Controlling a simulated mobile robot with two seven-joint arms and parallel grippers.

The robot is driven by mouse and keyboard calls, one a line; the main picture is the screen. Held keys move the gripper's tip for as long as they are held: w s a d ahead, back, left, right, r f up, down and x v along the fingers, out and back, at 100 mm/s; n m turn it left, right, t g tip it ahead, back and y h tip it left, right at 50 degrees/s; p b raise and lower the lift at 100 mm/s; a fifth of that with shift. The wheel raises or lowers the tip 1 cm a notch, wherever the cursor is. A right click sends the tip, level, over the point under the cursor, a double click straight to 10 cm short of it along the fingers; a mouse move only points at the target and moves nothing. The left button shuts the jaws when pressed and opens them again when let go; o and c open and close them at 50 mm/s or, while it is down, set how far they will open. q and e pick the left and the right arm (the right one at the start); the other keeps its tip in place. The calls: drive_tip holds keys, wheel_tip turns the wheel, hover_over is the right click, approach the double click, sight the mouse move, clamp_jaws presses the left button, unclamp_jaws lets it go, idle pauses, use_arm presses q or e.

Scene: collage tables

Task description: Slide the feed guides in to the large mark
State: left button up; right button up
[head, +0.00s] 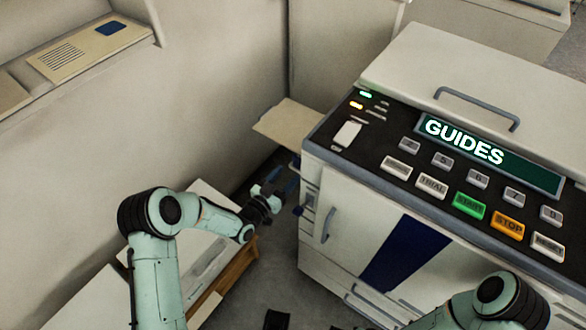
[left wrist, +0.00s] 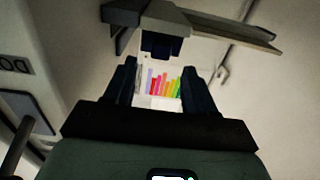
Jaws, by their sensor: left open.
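The machine (head: 400,150) shows GUIDES on its display (head: 490,155). A beige feed tray (head: 289,121) sticks out from its left side. My left gripper (head: 281,188) is below this tray, close to the machine's left side. In the left wrist view the left gripper (left wrist: 160,82) is open, its two dark fingers apart, with no object clearly held between them. A grey part with a dark blue block (left wrist: 162,45) shows just beyond the fingertips. I cannot make out the feed guides or the large mark. My right gripper is outside the head view.
Buttons, among them green START (head: 469,206) and orange STOP (head: 508,223), line the machine's top. Coloured bars (left wrist: 163,84) show between the fingers in the left wrist view. A grey wall stands behind.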

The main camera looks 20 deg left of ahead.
sight(296, 165)
use_arm(q)
drive_tip(key=shift+x, duration=2.4)
drive_tip(key=shift+b, duration=0.3)
clamp_jaws()
